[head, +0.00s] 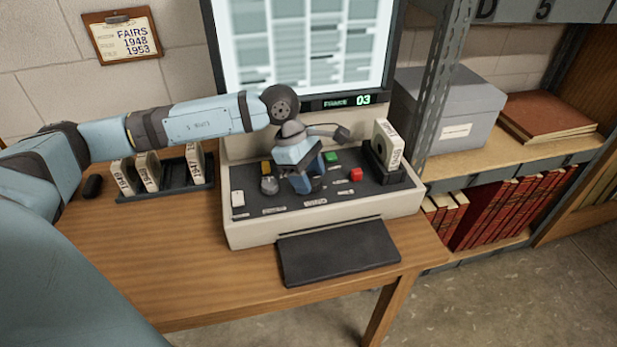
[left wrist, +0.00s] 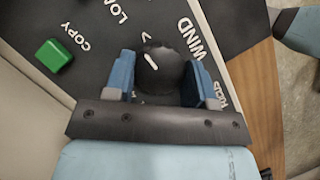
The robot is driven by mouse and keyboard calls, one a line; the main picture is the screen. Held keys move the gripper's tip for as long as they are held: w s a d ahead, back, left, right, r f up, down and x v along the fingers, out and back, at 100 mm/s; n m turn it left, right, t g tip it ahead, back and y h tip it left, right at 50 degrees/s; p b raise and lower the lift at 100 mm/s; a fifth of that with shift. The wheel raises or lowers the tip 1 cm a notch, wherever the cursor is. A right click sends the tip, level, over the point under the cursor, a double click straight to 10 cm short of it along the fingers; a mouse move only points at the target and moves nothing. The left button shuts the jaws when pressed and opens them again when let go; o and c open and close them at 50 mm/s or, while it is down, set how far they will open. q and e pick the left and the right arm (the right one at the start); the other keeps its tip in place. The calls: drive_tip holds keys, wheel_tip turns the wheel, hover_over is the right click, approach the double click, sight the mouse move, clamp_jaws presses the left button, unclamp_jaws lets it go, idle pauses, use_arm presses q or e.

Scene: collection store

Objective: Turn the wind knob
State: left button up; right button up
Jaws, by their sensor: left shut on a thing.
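The wind knob (left wrist: 160,70) is a round black knob with a white pointer line, beside the word WIND on the dark panel. In the left wrist view it sits between the two blue fingers of my left gripper (left wrist: 162,80), which is shut on it. In the head view my left gripper (head: 305,183) reaches down onto the middle of the reader's control panel (head: 283,202) and hides the knob. The screen (head: 305,45) above shows a blurred page, and a green frame readout (head: 363,99) reads 03. My right gripper is in neither view.
On the panel are a green COPY button (head: 331,157), a red button (head: 355,174), a yellow button (head: 266,168) and a grey knob (head: 269,186). A rack (head: 165,192) of boxes is left. The table front (head: 180,270) is clear.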

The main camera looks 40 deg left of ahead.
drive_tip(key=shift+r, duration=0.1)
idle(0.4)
use_arm(q)
drive_tip(key=o, duration=0.9)
drive_tip(key=shift+r, duration=0.1)
drive_tip(key=p+v, duration=0.1)
drive_tip(key=v, duration=0.6)
drive_tip(key=shift+a+r, duration=0.1)
drive_tip(key=shift+r, duration=0.1)
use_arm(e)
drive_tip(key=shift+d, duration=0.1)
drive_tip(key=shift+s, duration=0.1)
